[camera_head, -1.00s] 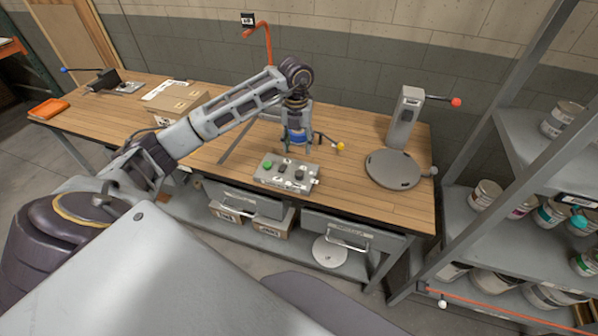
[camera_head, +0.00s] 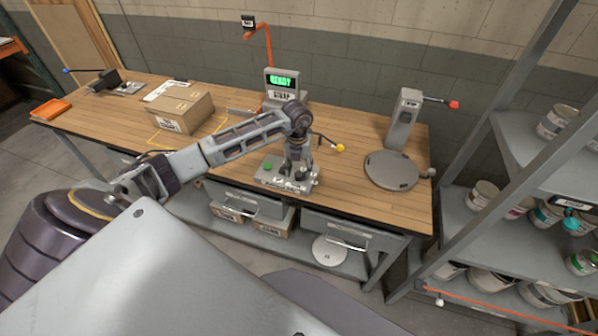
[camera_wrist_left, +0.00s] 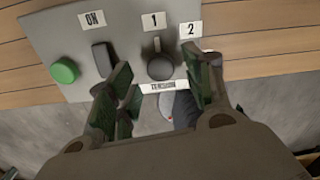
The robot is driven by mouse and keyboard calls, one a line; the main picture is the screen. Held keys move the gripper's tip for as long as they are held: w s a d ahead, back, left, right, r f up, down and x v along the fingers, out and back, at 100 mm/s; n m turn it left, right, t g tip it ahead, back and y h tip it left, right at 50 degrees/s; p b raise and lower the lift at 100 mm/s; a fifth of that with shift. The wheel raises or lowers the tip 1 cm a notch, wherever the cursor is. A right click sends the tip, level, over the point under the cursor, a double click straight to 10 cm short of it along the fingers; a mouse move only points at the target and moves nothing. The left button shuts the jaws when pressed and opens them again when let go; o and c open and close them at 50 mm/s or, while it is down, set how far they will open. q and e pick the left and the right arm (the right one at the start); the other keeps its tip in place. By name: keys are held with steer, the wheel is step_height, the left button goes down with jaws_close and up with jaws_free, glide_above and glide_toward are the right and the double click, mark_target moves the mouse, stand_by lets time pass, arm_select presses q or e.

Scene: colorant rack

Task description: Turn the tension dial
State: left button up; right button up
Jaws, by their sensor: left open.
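The tension dial (camera_wrist_left: 160,66) is a dark round knob with a pointer on the grey control panel (camera_wrist_left: 52,28). Its pointer is toward the label 1; the label 2 is to its right, and a TENSION label is below it. My left gripper (camera_wrist_left: 158,75) is open, with one green-padded finger on each side of the dial and gaps to it. In the head view the left gripper (camera_head: 296,172) is down over the panel (camera_head: 268,182) and hides the dial. My right gripper is not in view.
A green button (camera_wrist_left: 64,70) and a dark switch (camera_wrist_left: 102,58) under an ON label sit left of the dial. A display reading READY (camera_head: 282,82) stands behind. A cardboard box (camera_head: 182,108) is on the table, and a round plate (camera_head: 390,170) is at right.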

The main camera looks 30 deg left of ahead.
mark_target(299, 176)
arm_select(q)
step_height(299, 176, down, 2)
steer(key=shift+f, duration=0.15)
stand_by(0.3)
steer(key=c, duration=1)
